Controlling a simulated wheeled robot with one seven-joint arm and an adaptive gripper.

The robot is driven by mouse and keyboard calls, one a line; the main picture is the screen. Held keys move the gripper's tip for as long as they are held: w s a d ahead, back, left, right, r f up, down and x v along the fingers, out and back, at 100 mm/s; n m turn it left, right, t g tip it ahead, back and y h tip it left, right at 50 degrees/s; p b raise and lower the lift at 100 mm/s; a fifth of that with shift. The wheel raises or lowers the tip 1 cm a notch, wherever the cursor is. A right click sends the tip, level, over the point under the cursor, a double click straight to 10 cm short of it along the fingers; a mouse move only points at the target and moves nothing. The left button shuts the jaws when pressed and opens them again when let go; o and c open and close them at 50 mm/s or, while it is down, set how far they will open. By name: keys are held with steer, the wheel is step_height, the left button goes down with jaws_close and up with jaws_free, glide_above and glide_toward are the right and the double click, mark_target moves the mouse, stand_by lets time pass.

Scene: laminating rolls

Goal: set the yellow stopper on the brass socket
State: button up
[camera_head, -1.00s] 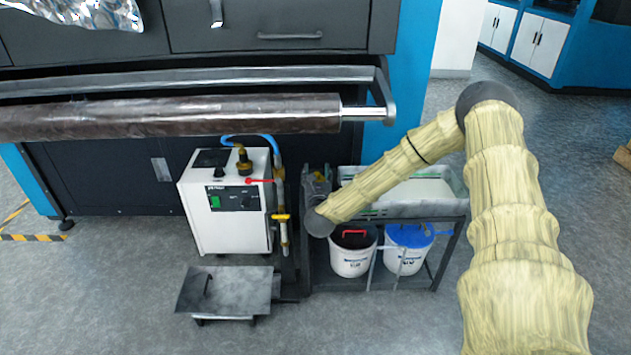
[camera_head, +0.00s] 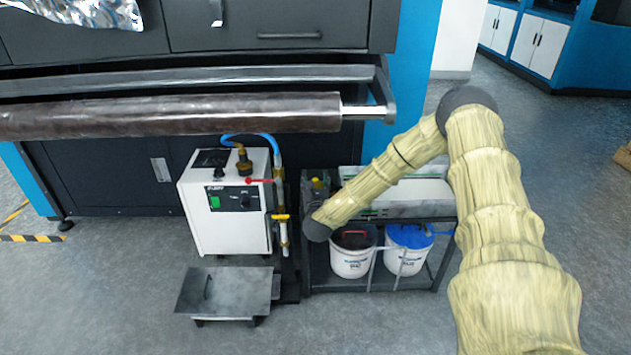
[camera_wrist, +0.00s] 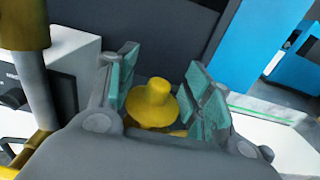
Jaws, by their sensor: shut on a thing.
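My gripper (camera_wrist: 158,100) is shut on the yellow stopper (camera_wrist: 153,103), which sits between its teal-padded fingers with its narrow knob showing. In the head view the stopper (camera_head: 317,182) is a small yellow spot at my gripper, beyond the dark wrist end of my arm. A brass fitting (camera_head: 243,163) stands on top of the white machine. A vertical pipe to the right of the machine also carries brass parts (camera_head: 279,172), and a brass piece (camera_wrist: 25,25) shows in the wrist view. I cannot tell which one is the socket. The stopper is apart from all of them.
The white machine (camera_head: 222,215) has a red lever and a blue hose. A rack with a pale tray (camera_head: 415,193) holds a red-handled bucket (camera_head: 352,262) and a blue-lidded bucket (camera_head: 405,262). A large dark roll (camera_head: 170,116) hangs above.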

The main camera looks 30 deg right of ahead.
steer(key=shift+f+b, duration=0.5)
steer(key=shift+b, duration=0.1)
steer(key=o, duration=1)
steer(key=shift+r, duration=0.1)
steer(key=shift+r+p, duration=0.65)
steer(key=shift+p, duration=0.25)
steer(key=v, duration=1.2)
steer(key=shift+f, duration=0.15)
